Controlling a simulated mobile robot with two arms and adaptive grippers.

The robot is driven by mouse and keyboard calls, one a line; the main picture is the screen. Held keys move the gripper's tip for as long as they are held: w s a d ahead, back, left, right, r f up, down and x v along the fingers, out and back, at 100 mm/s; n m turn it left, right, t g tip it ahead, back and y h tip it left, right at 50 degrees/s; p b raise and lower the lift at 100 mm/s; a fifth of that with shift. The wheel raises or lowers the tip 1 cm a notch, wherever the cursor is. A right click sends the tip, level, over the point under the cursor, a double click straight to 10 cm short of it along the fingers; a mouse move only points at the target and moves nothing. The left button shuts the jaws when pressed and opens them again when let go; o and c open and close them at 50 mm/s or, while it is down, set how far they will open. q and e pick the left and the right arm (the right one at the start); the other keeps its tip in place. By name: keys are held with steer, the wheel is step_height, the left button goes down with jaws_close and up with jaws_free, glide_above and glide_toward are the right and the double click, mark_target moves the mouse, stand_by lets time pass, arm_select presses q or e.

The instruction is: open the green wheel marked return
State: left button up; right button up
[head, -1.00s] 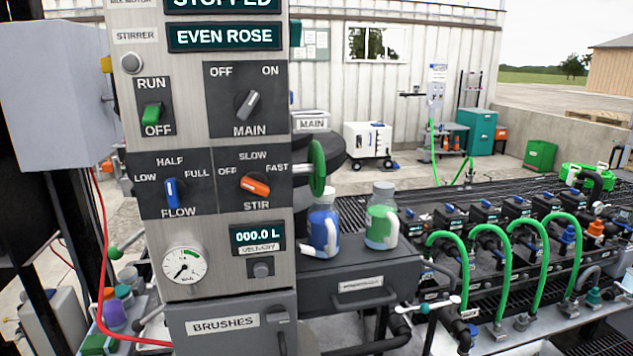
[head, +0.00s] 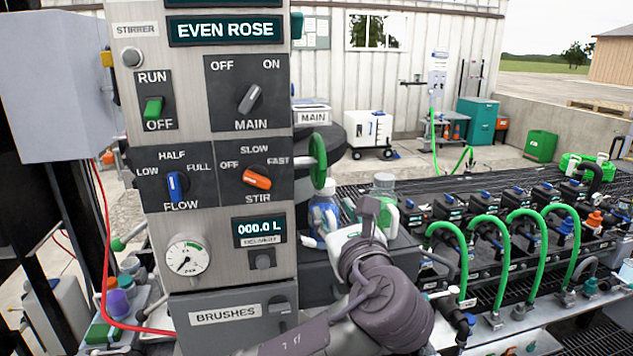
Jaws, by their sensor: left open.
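A green wheel (head: 318,160) stands nearly edge-on at the right side of the grey control panel, in front of a dark round housing. My right gripper is not in view.
A blue bottle (head: 322,214) and a green bottle (head: 384,188) stand behind my left gripper, partly covered. The control panel (head: 215,225) with switches and a gauge fills the left. Green hoses (head: 508,250) arch over a manifold at the right. A red cable (head: 104,270) hangs at left.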

mark_target(316, 179)
arm_select(q)
steer(key=p+x, duration=0.4)
steer(key=x, duration=0.9)
steer(key=shift+a+r+p, duration=0.1)
steer(key=shift+p, duration=0.25)
steer(key=shift+w+a, duration=0.15)
steer(key=shift+w, duration=0.2)
jaws_close()
